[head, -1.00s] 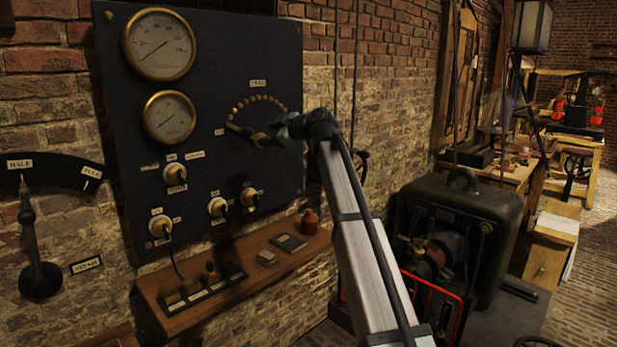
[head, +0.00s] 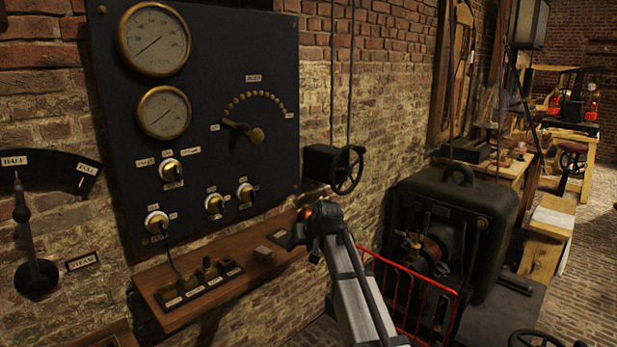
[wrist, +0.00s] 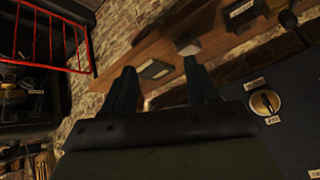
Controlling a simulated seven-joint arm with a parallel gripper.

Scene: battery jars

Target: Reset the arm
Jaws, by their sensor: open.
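My arm (head: 352,285) rises from the bottom of the head view, and its wrist (head: 325,218) is at the right end of the wooden shelf. In the wrist view my gripper (wrist: 160,82) is open, with two dark fingers apart and nothing seen between them. The fingers point toward the shelf (wrist: 228,48). The dark panel (head: 215,60) with gauges, knobs and a dial lever (head: 240,128) is on the wall, to the left of my gripper and apart from it.
The shelf (head: 215,300) carries several switches and small dark blocks. A red object (head: 305,213) is partly hidden by my wrist. A red wire rack (head: 410,290) and a dark machine (head: 455,215) are to the right. A handwheel box (head: 335,165) hangs above my wrist.

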